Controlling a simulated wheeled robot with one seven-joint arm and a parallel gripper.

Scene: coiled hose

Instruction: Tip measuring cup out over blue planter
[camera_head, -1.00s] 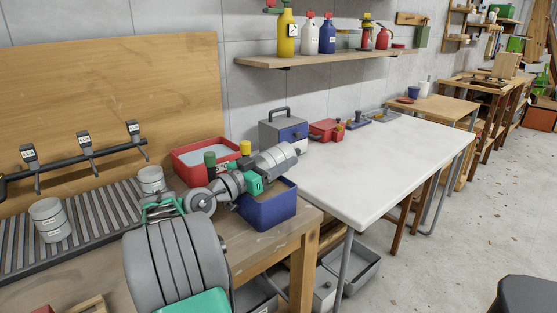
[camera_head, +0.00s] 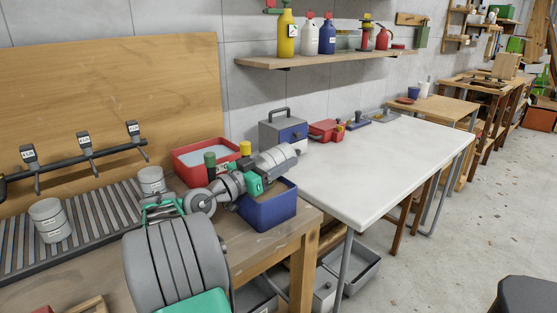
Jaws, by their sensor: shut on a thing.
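The blue planter (camera_head: 268,211) stands on the right end of the wooden bench. I cannot pick out the measuring cup with certainty. Two pale grey cups with labels, a front cup (camera_head: 50,220) and a rear cup (camera_head: 152,181), stand upright on the slatted rack at left, apart from my arm.
A red planter (camera_head: 187,171) stands behind my arm, with a green cylinder (camera_head: 210,160) and a yellow cylinder (camera_head: 245,149) close by. A grey and blue toolbox (camera_head: 293,133) stands behind the blue planter. The white table (camera_head: 385,165) at right is mostly clear. A shelf (camera_head: 330,58) hangs above.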

